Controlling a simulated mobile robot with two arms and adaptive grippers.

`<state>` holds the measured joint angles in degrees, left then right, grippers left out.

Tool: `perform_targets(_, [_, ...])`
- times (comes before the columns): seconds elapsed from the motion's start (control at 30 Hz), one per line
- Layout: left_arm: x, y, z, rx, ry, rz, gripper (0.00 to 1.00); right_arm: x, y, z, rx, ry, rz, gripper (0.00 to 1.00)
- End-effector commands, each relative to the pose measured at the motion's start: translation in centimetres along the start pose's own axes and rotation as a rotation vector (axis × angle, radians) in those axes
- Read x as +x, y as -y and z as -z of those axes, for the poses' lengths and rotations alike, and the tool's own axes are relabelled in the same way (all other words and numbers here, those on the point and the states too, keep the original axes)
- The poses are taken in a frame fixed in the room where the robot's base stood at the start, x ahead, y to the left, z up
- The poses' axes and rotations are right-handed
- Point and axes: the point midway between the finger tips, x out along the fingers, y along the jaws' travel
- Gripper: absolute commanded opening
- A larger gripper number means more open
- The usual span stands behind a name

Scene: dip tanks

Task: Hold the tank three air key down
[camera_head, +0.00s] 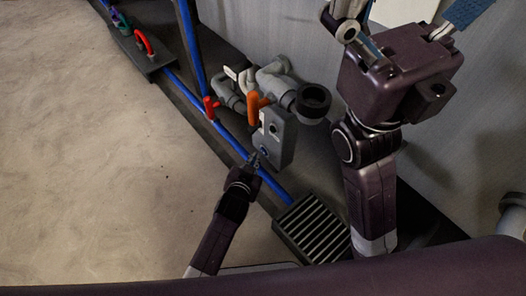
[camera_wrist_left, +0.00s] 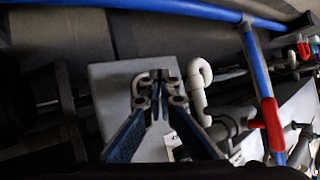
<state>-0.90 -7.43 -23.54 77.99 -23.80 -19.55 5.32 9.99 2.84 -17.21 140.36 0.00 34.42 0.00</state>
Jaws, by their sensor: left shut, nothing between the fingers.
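A grey control box (camera_head: 281,140) stands beside the blue pipe in the head view, with a round dark fitting and a small bluish key (camera_head: 264,150) on its face. My left gripper (camera_head: 256,161) is shut and empty, its tips at the lower part of that face by the key. In the left wrist view the shut fingertips (camera_wrist_left: 158,90) are in front of the pale grey box (camera_wrist_left: 105,88) and hide part of it. I cannot tell whether they touch or press the key. My right arm is at the right; its gripper's fingers are not clear.
An orange handle (camera_head: 254,107) and grey piping with a black ring (camera_head: 314,101) sit just above the box. A red valve lever (camera_head: 211,108) is on the blue pipe (camera_head: 233,143). A slatted grate (camera_head: 312,229) lies below right. The floor at left is clear.

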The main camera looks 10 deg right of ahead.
Motion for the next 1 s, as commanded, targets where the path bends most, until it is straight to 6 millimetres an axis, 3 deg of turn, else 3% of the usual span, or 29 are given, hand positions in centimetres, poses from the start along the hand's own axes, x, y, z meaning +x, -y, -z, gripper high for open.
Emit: perform_targets(1.0, [0.82, -0.59, 0.63, 0.0, 0.0, 0.0, 0.0, 0.0, 0.01, 0.0, -0.001, -0.001, 0.001, 0.94])
